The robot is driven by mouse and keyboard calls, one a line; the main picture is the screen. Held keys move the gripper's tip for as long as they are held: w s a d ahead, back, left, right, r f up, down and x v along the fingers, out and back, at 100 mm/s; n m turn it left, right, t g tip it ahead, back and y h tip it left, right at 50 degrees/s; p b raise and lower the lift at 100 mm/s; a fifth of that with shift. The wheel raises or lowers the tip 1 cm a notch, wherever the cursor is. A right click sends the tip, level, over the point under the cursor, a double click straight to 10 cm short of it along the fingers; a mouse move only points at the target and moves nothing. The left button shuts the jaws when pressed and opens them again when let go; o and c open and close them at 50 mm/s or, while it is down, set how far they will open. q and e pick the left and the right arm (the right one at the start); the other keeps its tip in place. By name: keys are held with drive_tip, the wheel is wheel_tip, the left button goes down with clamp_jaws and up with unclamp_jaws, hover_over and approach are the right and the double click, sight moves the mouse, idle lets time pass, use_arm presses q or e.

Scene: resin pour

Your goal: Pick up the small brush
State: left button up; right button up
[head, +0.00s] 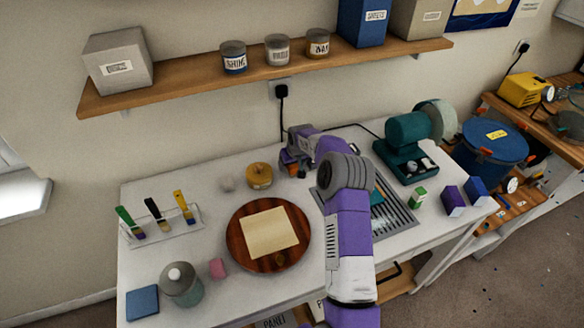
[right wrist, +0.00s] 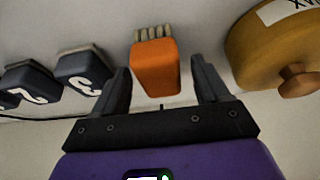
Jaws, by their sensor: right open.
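The small brush (right wrist: 155,68), an orange block with short pale bristles, shows in the right wrist view. It lies on the white surface between and just beyond the fingertips of my right gripper (right wrist: 160,80). The jaws are open, with a gap on each side of the brush. In the head view my right gripper (head: 293,168) is low over the back of the white table, and the arm partly hides the spot. My left gripper is not in view.
A lidded ochre jar (head: 259,177) stands close left of the gripper. Dark lettered blocks (right wrist: 82,72) sit on the brush's other side. A round wooden board (head: 238,242) is in front, a brush rack (head: 165,238) at left, a teal machine (head: 405,150) at right. A shelf (head: 190,84) hangs above.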

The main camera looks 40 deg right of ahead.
drive_tip(key=c, duration=1.1)
drive_tip(key=shift+o, duration=0.2)
wheel_tip(320, 180, up, 10)
drive_tip(key=shift+p, duration=0.5)
